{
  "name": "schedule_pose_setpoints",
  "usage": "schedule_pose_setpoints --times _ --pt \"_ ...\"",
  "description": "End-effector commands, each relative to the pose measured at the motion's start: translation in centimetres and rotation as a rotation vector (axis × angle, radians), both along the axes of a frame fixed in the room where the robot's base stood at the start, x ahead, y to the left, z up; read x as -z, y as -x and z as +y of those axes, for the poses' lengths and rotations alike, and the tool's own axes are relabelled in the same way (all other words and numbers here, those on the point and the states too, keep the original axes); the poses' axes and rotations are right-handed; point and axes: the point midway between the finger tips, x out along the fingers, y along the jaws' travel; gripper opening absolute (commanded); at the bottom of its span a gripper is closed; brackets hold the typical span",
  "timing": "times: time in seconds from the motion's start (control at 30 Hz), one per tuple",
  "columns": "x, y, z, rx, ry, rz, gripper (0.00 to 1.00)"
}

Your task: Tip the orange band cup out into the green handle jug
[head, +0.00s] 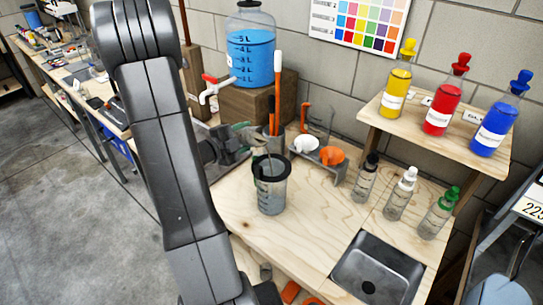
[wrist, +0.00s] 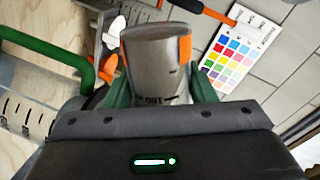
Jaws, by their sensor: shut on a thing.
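The orange band cup (wrist: 155,68), grey with orange patches near its rim, is held between the green fingers of my gripper (wrist: 160,92). In the wrist view the table lies to the left and the wall to the right, so the cup appears tipped well over. In the head view my gripper (head: 240,141) is just above and left of a clear, dark-rimmed jug (head: 270,200) standing upright on the bench. A green handle (wrist: 50,48) and clear marked wall show at left in the wrist view. I cannot tell whether anything is flowing, nor see the cup's contents.
A blue-filled tank (head: 250,60) stands on a wooden block (head: 246,105) behind. Right of the jug are a small rack with white and orange funnels (head: 332,156), several bottles (head: 403,195) and a sink (head: 377,272). A shelf (head: 435,140) holds coloured bottles.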

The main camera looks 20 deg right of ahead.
Motion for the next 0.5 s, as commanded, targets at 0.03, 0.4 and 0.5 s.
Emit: schedule_pose_setpoints --times 0.03,0.4,0.5 --pt "-0.07 0.0 -0.01 0.0 -0.001 -0.004 0.21" --pt "-0.29 -0.01 -0.01 0.001 -0.014 -0.027 0.21" --pt "-0.35 -0.01 0.0 -0.001 -0.017 -0.032 0.21"
